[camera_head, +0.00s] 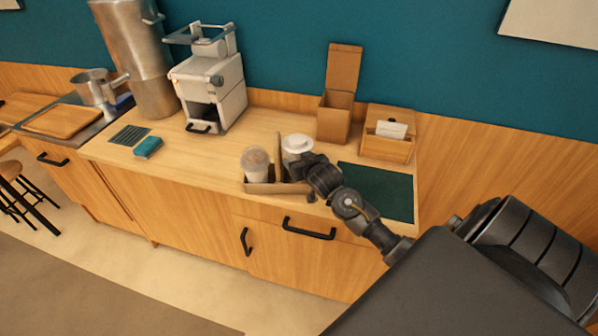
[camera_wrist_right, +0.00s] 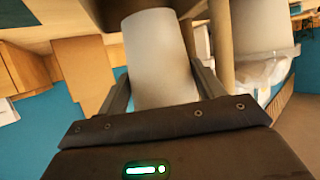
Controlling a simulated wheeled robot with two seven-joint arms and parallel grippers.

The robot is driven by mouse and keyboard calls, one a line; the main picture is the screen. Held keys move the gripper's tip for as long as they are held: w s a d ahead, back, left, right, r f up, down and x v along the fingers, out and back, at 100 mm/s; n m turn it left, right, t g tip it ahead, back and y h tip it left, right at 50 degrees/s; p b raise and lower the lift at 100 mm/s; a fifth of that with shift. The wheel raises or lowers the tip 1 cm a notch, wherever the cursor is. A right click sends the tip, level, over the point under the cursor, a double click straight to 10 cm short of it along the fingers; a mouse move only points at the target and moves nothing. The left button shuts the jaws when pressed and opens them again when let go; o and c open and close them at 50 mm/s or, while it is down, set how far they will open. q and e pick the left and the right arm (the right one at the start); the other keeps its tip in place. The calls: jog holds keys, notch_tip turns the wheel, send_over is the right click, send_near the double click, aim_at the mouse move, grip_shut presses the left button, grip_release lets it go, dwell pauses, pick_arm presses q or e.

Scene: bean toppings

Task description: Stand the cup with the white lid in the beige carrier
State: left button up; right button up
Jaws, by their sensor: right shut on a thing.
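The cup with the white lid (camera_head: 297,144) is upright at the right side of the beige carrier (camera_head: 273,188), close to its upright divider. My right gripper (camera_head: 308,165) is shut on this cup from the right. The cup's pale body (camera_wrist_right: 160,60) fills the space between the fingers in the wrist view. A second cup with a clear lid (camera_head: 256,162) stands in the carrier's left side. The gripper and carrier wall hide the held cup's base, so I cannot tell whether it rests on the carrier floor. My left gripper is not in view.
A dark green mat (camera_head: 378,191) lies right of the carrier. A tall open box (camera_head: 338,105) and a wooden box with cards (camera_head: 389,135) stand behind. A white machine (camera_head: 210,85) and a teal item (camera_head: 148,147) are left.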

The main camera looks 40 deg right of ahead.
jog(key=shift+f, duration=0.85)
notch_tip(320, 180, down, 3)
jog(key=shift+f+p, duration=0.2)
jog(key=shift+p, duration=0.15)
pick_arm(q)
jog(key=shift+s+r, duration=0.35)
pick_arm(e)
jog(key=o, duration=0.3)
jog(key=shift+f, duration=0.2)
jog(key=shift+o, duration=1)
jog(key=shift+r, duration=0.15)
pick_arm(q)
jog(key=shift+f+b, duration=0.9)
jog(key=shift+b, duration=0.05)
pick_arm(e)
jog(key=v, duration=1.2)
